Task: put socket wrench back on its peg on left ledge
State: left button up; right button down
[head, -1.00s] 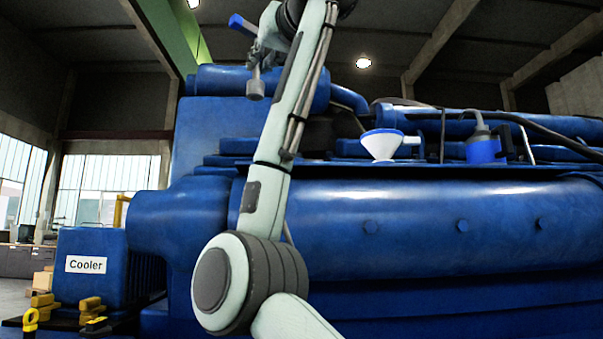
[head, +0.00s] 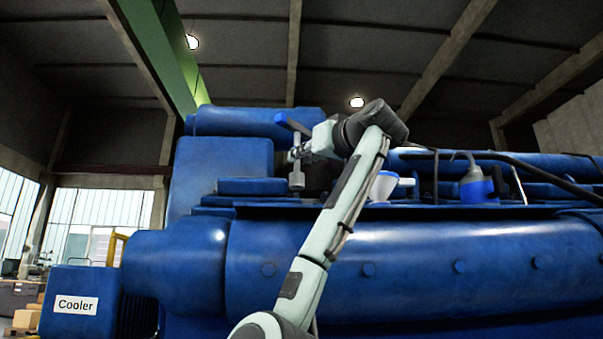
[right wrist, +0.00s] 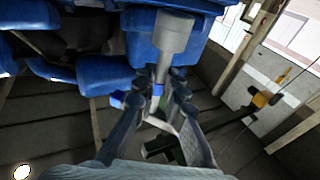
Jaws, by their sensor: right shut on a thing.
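The socket wrench has a blue handle and a grey socket head (head: 297,180). In the head view it hangs in my right gripper (head: 298,154), with the socket end down, in front of the engine's upper left part. In the right wrist view my right gripper (right wrist: 157,103) is shut on the wrench shaft (right wrist: 161,72), and the grey socket end points away from the fingers. The dark ledge (head: 215,211) runs along the engine top below the wrench. I cannot make out a peg on it. My left gripper is not in view.
A blue can (head: 475,187) stands farther right. Pipes run along the engine top. The blue cooler (head: 78,302) is at lower left.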

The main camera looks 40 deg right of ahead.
aim_at(300, 178)
notch_tip(300, 178, down, 4)
jog(key=shift+a+r, duration=0.1)
jog(key=shift+r, duration=0.1)
jog(key=shift+f, duration=0.1)
jog(key=shift+f+b, duration=0.55)
jog(key=shift+b, duration=0.15)
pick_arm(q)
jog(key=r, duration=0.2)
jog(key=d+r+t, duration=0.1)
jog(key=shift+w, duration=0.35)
pick_arm(e)
jog(key=c, duration=1.6)
grip_release()
